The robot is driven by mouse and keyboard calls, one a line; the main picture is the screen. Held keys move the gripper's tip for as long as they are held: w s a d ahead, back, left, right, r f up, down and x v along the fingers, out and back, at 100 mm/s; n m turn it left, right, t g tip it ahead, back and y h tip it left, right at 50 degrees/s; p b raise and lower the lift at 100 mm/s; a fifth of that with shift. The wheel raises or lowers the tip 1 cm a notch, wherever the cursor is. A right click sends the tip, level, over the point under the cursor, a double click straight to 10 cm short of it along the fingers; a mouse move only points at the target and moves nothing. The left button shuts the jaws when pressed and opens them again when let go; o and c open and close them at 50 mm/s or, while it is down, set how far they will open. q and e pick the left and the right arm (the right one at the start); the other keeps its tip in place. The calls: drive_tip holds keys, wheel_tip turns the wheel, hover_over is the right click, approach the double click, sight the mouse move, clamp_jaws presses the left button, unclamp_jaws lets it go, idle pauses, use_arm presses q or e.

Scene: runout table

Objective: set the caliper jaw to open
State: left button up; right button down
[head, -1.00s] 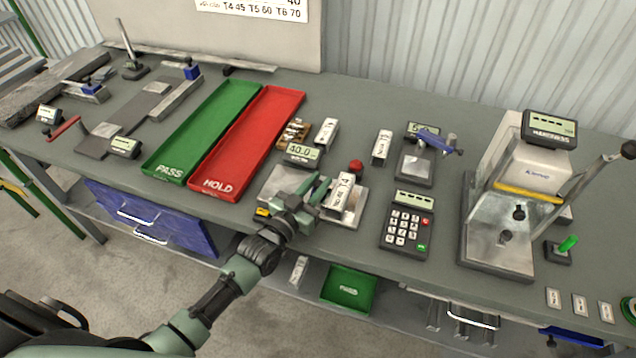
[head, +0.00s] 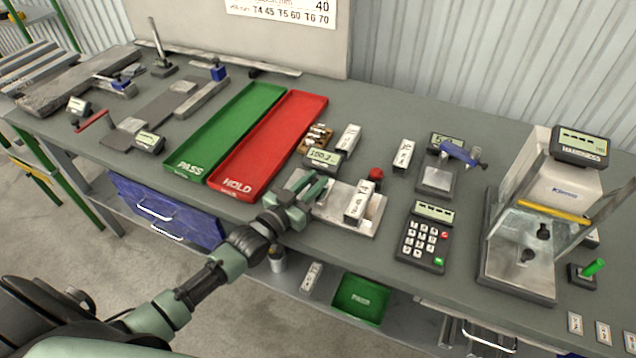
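The caliper (head: 335,207) is a metal bench fixture at the front of the table, right of the red tray. Its display (head: 323,160) behind it reads about 100; the last digit is unclear. A white labelled block (head: 359,203) stands upright on its right part, and a red knob (head: 375,174) shows behind that. My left gripper (head: 312,193) is over the caliper's left end, its two green fingers apart with a gap between. It hides that end and the jaw there. I cannot tell whether it touches the jaw. My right gripper is out of view.
A red HOLD tray (head: 270,145) and a green PASS tray (head: 228,127) lie left. The table's front edge runs below my gripper.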

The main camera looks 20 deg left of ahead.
use_arm(q)
drive_tip(key=shift+o, duration=0.3)
drive_tip(key=shift+a, duration=0.3)
drive_tip(key=shift+d, duration=0.1)
drive_tip(key=b+v, duration=0.1)
drive_tip(key=v, duration=0.5)
drive_tip(key=shift+s+f, duration=0.15)
drive_tip(key=shift+s, duration=0.25)
drive_tip(key=shift+s+a+b, duration=0.25)
drive_tip(key=shift+s+b, duration=0.05)
drive_tip(key=shift+s, duration=0.2)
